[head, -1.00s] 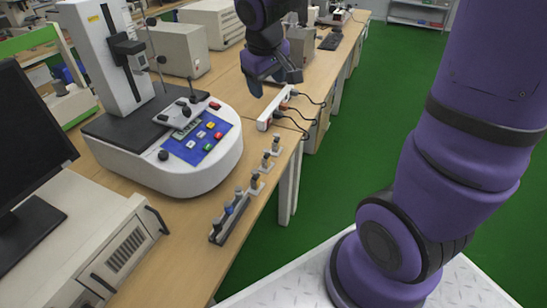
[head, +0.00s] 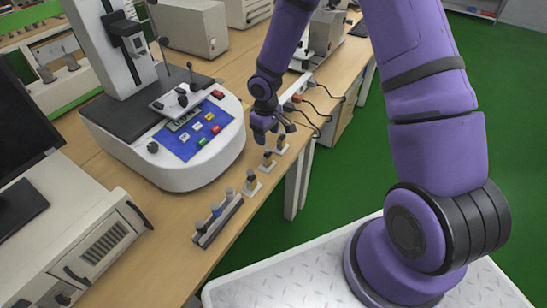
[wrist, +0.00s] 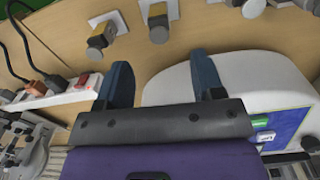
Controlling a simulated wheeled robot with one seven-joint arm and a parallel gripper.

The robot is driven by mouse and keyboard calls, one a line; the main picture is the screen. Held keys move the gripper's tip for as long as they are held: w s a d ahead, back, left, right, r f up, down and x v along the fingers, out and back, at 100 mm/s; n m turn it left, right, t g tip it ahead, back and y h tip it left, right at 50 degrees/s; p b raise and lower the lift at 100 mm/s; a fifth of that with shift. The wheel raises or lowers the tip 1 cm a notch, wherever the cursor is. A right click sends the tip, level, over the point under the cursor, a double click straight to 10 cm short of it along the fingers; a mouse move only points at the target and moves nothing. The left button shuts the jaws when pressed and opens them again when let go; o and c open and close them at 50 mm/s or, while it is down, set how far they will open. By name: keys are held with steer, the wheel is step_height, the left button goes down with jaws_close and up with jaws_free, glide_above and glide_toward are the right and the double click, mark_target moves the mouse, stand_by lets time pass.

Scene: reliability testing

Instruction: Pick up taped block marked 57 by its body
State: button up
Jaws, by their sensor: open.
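Small upright blocks stand in a row along the table's front edge in the head view: a far one (head: 280,145), a middle one (head: 267,161) and a near one (head: 251,182), each on a pale base. Several more stand in a grey rack (head: 216,222). No number is legible, so I cannot tell which is marked 57. My gripper (head: 276,134) is open and empty above the far end of this row.
A white test machine (head: 190,178) with a blue panel stands left of the blocks. A power strip (wrist: 50,99) with plugs and cables lies near my gripper. A monitor (head: 20,150) and a beige case (head: 85,235) are at left. Bare tabletop lies between the rack and case.

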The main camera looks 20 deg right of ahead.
mark_target(268, 153)
step_height(268, 153, down, 12)
steer(key=shift+d+r, duration=0.15)
steer(key=shift+r, duration=0.1)
stand_by(0.5)
jaws_close()
steer(key=shift+r, duration=0.1)
